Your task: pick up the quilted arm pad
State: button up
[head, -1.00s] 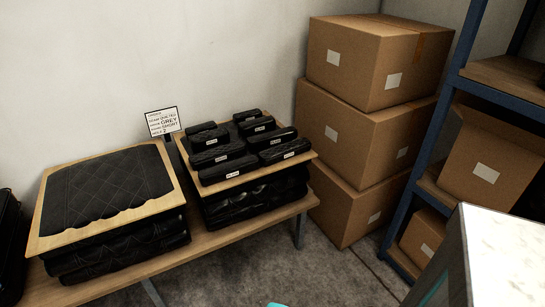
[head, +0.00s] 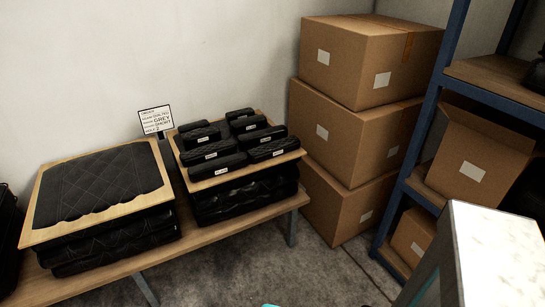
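Several black arm pads lie in two columns on a wooden board (head: 203,185) on top of a black quilted stack. White labels show on the front ones, too small to read. The front right pad (head: 273,149) and the one behind it (head: 264,134) show a quilted texture; the front left pad (head: 217,167) is longer and looks plainer. I cannot tell for certain which pad is the one named. My gripper is not in view; only a small teal bit shows at the bottom edge.
A bench (head: 210,232) carries the pads and a larger quilted stack (head: 100,185) on the left. A card sign (head: 155,120) stands between them. Stacked cartons (head: 350,140) and a blue-framed shelf (head: 425,140) stand right. A pale-topped block (head: 495,245) is at lower right. Grey floor (head: 300,270) lies in front.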

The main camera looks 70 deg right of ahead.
aim_at(260, 153)
jog(key=u, duration=0.1)
jog(key=k, duration=0.85)
jog(key=z, duration=0.35)
jog(key=i, duration=0.35)
